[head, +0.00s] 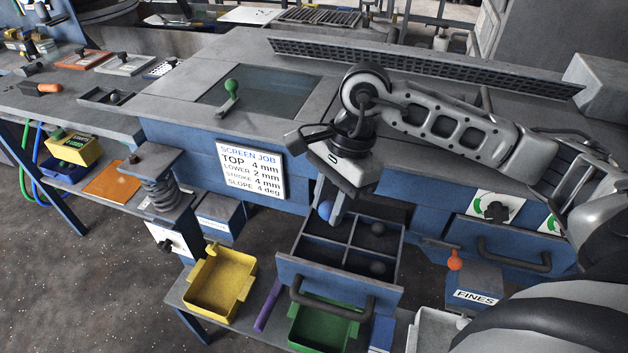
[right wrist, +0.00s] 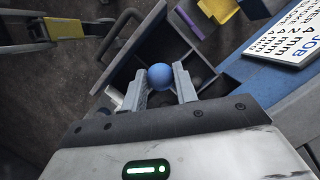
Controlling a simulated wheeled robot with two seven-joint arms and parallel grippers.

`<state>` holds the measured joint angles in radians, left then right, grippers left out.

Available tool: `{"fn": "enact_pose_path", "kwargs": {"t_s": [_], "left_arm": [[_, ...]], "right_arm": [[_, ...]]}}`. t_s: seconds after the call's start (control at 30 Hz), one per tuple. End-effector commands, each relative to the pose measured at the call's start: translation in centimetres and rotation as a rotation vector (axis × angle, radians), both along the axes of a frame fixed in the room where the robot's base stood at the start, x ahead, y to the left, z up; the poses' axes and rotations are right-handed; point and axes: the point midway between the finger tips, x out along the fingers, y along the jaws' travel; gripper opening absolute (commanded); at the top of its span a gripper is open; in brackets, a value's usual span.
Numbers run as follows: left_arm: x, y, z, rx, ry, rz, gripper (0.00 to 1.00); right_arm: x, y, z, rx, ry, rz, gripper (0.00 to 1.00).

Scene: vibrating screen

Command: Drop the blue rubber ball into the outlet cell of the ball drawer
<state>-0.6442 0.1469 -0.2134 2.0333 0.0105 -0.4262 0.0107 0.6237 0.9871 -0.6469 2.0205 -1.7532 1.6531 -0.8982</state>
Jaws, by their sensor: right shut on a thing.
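The blue rubber ball (head: 325,209) is between the fingertips of my right gripper (head: 332,212). In the right wrist view the ball (right wrist: 160,76) sits between the two fingers (right wrist: 162,86), and the gripper is shut on it. The open ball drawer (head: 290,269) is divided into cells and lies below the gripper. The ball appears over the back left part of the drawer; its exact height above the cell is hard to tell. Dark balls (head: 377,267) lie in the right-hand cells. My left gripper is not in view.
A yellow bin (head: 222,283) and a green bin (head: 322,325) stand on the shelf below. A sign (head: 252,171) is on the front of the blue machine, left of the gripper. The drawer's handle (head: 333,306) juts out in front. A closed drawer (head: 510,250) is at right.

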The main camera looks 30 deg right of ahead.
Motion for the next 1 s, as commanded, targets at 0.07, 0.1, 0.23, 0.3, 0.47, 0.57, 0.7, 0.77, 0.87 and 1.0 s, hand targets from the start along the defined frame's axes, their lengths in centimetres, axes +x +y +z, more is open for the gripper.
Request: {"fn": "enact_pose_path", "kwargs": {"t_s": [0.07,0.1,0.23,0.3,0.47,0.57,0.7,0.77,0.87,1.0], "left_arm": [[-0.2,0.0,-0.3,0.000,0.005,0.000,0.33],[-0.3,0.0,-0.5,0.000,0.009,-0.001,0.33],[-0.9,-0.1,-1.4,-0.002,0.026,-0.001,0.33],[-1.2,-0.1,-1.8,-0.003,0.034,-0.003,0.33],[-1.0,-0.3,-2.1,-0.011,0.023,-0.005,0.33],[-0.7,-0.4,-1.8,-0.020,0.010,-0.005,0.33],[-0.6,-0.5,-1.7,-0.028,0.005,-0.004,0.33],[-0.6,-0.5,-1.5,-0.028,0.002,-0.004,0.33],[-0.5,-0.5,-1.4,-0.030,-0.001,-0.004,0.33],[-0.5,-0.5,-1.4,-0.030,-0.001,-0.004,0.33]], "right_arm": [[0.0,0.0,-0.4,0.000,0.002,0.001,0.07],[0.0,0.0,-0.6,0.000,0.002,0.001,0.07],[-0.1,0.0,-1.8,0.000,0.003,0.001,0.07],[-0.1,0.0,-2.6,0.001,0.003,0.002,0.07],[-0.1,0.0,-4.6,0.001,0.002,0.001,0.07],[-0.1,0.0,-5.5,0.001,0.003,0.002,0.07],[0.0,0.0,-6.0,0.000,0.001,0.001,0.07],[0.0,0.0,-6.0,0.000,-0.001,0.002,0.07],[0.0,0.0,-6.0,0.000,-0.001,0.002,0.07],[0.0,0.0,-6.0,0.000,0.000,0.002,0.51]]}}
